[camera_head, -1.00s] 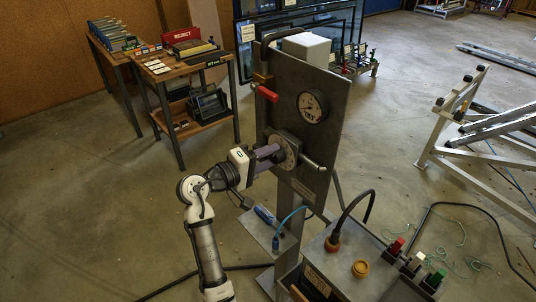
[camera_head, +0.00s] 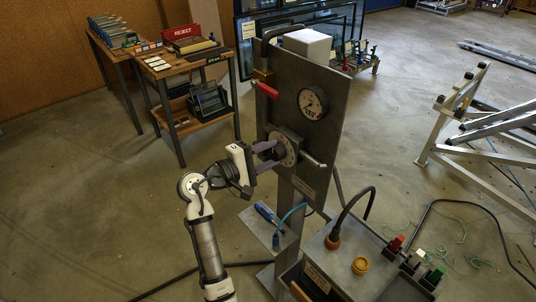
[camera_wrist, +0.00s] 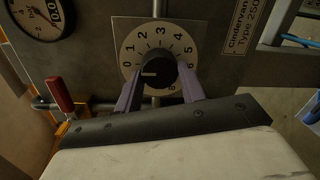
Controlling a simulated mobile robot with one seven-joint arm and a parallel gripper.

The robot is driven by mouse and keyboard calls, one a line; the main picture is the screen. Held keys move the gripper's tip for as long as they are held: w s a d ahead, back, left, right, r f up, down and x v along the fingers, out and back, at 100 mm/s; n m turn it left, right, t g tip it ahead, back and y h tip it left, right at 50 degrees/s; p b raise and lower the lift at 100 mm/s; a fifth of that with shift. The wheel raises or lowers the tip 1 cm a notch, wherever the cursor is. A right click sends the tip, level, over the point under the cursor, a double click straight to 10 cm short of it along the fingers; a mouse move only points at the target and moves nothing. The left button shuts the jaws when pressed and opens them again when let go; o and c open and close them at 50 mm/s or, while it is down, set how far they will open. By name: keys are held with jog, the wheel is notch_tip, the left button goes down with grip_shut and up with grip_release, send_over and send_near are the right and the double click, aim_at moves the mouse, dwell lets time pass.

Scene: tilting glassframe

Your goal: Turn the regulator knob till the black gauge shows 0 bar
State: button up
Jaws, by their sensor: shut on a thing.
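The black regulator knob (camera_wrist: 152,71) sits at the centre of a pale dial plate (camera_wrist: 130,45) numbered around its rim. Its white mark points left, close to the 0. My gripper (camera_wrist: 160,72) is shut on the knob, with one purple finger on each side. In the head view my gripper (camera_head: 270,152) reaches the dial plate (camera_head: 291,147) from the left. The gauge (camera_head: 312,103), with a dark rim and pale face, is above right of the knob on the grey panel. It is partly cut off in the wrist view (camera_wrist: 40,14); I cannot read its needle surely.
A red-handled lever (camera_head: 268,90) is on the panel above the knob, and a metal rod (camera_head: 315,163) sticks out right of it. A control box (camera_head: 350,250) with cables and coloured switches stands below right. Open floor lies left.

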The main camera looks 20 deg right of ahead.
jog(key=o, duration=1)
jog(key=shift+c, duration=0.2)
jog(key=b+v, duration=0.4)
jog(key=v, duration=0.9)
jog(key=shift+a, duration=0.4)
jog(key=shift+s, duration=0.1)
